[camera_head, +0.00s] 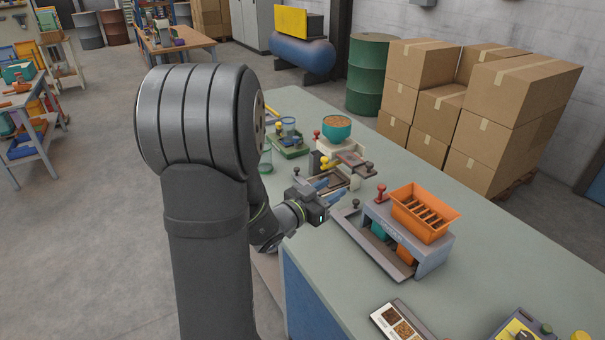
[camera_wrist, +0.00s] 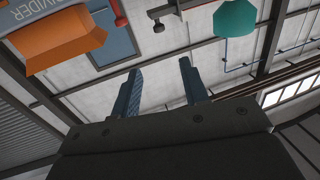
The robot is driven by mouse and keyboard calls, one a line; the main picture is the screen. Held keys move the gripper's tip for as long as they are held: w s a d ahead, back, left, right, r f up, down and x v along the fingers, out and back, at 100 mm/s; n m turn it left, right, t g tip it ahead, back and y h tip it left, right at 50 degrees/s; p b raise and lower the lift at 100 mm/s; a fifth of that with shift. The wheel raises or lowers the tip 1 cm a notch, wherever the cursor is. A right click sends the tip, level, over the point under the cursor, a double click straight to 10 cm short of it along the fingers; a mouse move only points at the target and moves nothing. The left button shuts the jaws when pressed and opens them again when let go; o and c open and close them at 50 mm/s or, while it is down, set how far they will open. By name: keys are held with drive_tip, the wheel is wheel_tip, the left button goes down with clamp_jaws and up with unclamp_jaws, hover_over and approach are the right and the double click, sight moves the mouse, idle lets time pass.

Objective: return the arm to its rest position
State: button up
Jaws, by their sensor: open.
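My gripper (camera_head: 332,190) is over the grey-green bench (camera_head: 455,215), with its blue fingers pointing right in the head view. It sits left of the orange hopper machine and in front of the machine with the teal bowl. In the wrist view my gripper (camera_wrist: 162,72) shows two blue fingers spread apart with nothing between them. My arm rises large in front of the bench in the head view and hides part of its left end. The wrist camera looks up past the machines to the ceiling.
An orange hopper (camera_head: 424,212) sits on a grey machine (camera_head: 436,257), close to the right of the fingers. A teal bowl (camera_head: 336,128) tops another machine behind. A sample card (camera_head: 402,322) lies near the bench's front. Stacked cartons (camera_head: 515,95) stand beyond the bench.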

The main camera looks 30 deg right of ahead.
sight(367, 165)
drive_tip(key=shift+d, duration=0.1)
drive_tip(key=x, duration=1.7)
drive_tip(key=shift+d, duration=0.2)
drive_tip(key=shift+w, duration=0.2)
drive_tip(key=shift+a, duration=0.15)
drive_tip(key=v, duration=1.7)
drive_tip(key=shift+s+a, duration=0.15)
drive_tip(key=shift+s, duration=0.05)
